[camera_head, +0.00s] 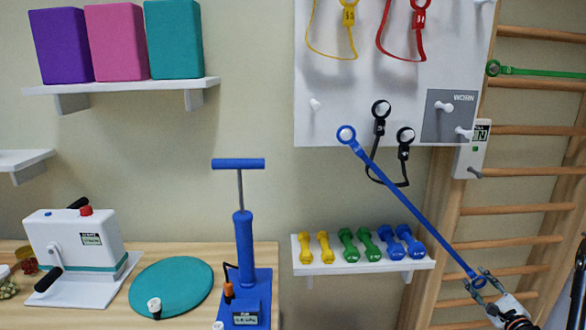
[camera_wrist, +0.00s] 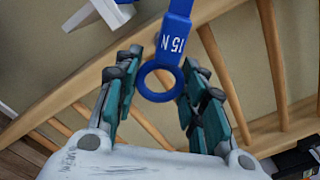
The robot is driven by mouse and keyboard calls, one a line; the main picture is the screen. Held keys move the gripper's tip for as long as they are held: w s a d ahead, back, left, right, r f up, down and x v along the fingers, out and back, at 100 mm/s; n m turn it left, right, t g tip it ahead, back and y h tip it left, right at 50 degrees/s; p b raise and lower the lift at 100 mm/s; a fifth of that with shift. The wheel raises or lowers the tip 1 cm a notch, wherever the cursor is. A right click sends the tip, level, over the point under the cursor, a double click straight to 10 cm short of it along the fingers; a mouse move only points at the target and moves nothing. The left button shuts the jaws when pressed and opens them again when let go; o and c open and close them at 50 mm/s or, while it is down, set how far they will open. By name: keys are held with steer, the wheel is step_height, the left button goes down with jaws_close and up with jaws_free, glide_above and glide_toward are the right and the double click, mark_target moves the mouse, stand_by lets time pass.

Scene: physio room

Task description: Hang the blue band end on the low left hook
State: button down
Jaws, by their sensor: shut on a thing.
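The blue band (camera_head: 412,211) runs straight from the board's lower edge down right to my gripper (camera_head: 489,283). Its upper ring (camera_head: 346,134) sits at the lower edge of the white board, with a pale peg tip showing in its middle. Its lower ring (camera_head: 478,281) is at my fingertips. In the wrist view, this ring (camera_wrist: 145,84) lies between the two fingers of my gripper (camera_wrist: 160,95), which is shut on it; the strap above reads "15 N". A bare white peg (camera_head: 315,104) stands left of and above the upper ring.
A black band (camera_head: 385,181) hangs by two rings on the white board (camera_head: 325,75). Yellow (camera_head: 347,38) and red (camera_head: 419,20) bands hang above. A grey "WORN" panel (camera_head: 440,125) has pegs. Wooden wall bars (camera_head: 515,208) stand behind my gripper. A dumbbell shelf (camera_head: 310,269) lies below the board.

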mark_target(453, 252)
steer(key=shift+w+a, duration=0.1)
steer(key=shift+w, duration=5.7)
steer(key=shift+w, duration=0.2)
steer(key=shift+w, duration=0.35)
steer(key=shift+w+a, duration=0.1)
steer(key=shift+w, duration=1.7)
steer(key=shift+a+r, duration=0.25)
steer(key=shift+r, duration=0.05)
steer(key=c, duration=0.8)
jaws_free()
steer(key=shift+o, duration=0.2)
